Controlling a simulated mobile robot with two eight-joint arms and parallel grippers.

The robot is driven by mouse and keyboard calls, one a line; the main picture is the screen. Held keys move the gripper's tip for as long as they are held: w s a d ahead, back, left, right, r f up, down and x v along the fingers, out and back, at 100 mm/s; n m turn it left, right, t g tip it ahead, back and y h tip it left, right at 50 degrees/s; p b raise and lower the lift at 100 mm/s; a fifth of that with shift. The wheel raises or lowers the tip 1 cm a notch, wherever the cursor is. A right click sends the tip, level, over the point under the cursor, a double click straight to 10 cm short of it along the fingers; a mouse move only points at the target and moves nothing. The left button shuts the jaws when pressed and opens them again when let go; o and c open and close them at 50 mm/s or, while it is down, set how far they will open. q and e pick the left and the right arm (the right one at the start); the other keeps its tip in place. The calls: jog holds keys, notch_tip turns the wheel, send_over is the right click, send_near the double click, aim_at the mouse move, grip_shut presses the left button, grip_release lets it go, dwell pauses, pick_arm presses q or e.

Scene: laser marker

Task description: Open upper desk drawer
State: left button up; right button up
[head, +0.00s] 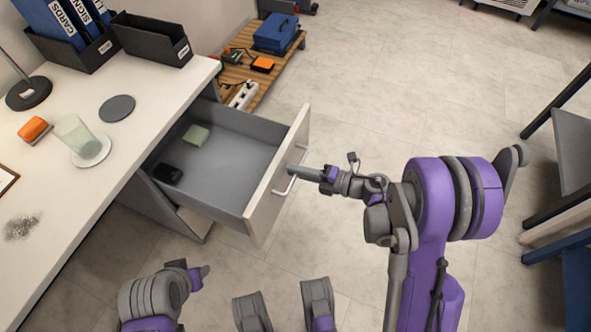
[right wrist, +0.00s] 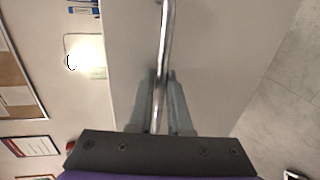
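The upper desk drawer (head: 226,160) stands pulled well out from under the white desk, its inside showing. It holds a small green block (head: 196,135) and a black object (head: 168,173). Its metal handle (head: 283,186) is on the front panel (head: 278,178). My right gripper (head: 298,172) is at the handle; in the right wrist view the handle bar (right wrist: 164,45) runs between the two fingers (right wrist: 161,100), which close around it. My left arm is folded at the bottom left; its purple end part (head: 196,278) shows, but its fingers cannot be made out.
The white desktop (head: 80,195) carries a glass (head: 74,133), an orange object (head: 34,129), a dark disc (head: 117,108) and black file holders (head: 152,38). A wooden pallet (head: 240,75) with tools stands behind the drawer. Shelving (head: 572,150) is at the right. The floor (head: 420,90) between is clear.

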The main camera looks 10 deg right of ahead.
jog(key=shift+o, duration=0.3)
jog(key=p+v, duration=0.1)
jog(key=v, duration=0.9)
jog(key=shift+s+d+p, duration=0.2)
jog(key=shift+d+p, duration=0.1)
jog(key=shift+d, duration=0.05)
jog(key=shift+r, duration=0.1)
